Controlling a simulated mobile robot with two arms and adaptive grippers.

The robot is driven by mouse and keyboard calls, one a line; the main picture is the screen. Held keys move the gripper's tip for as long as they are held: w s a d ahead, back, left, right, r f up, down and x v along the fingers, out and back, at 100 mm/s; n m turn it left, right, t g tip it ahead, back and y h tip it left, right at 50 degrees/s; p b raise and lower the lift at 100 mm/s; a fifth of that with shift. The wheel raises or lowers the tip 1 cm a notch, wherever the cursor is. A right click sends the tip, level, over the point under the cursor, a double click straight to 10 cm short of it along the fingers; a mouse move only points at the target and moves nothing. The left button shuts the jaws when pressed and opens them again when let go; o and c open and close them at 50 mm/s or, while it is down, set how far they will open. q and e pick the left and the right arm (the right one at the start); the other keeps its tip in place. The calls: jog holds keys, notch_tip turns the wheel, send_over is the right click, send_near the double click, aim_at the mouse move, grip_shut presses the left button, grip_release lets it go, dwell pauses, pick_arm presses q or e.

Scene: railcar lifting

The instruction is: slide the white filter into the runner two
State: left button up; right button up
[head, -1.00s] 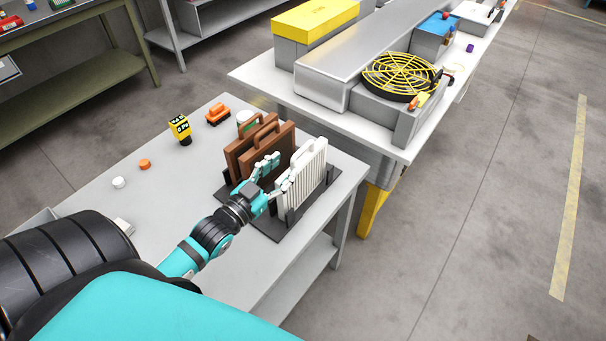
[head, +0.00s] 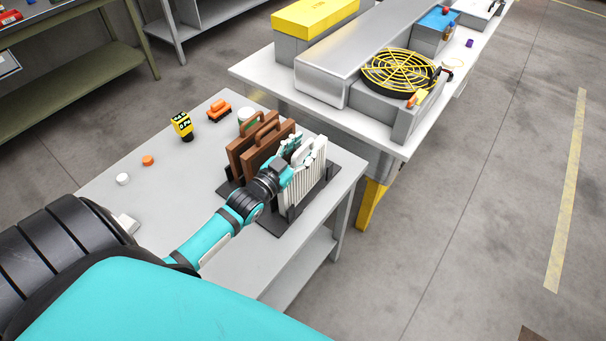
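The white filter (head: 296,188), a pleated panel with a handle on top, stands upright in a dark rack (head: 268,222) on the near grey table. My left gripper (head: 301,151) is at the top of the white filter, by its handle. Its fingers look spread, one on each side of the handle, though the arm and hand hide part of the contact. My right gripper is not in view. I cannot make out which part is runner two.
Two brown filters (head: 250,150) stand in the rack, left of the white one. A yellow-black device (head: 182,124), an orange item (head: 219,111) and small caps lie on the table. Behind, a white table (head: 255,73) holds a long metal housing (head: 350,50) and a yellow fan guard (head: 399,70).

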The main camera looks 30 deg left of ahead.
pick_arm(q)
grip_shut()
dwell(0.4)
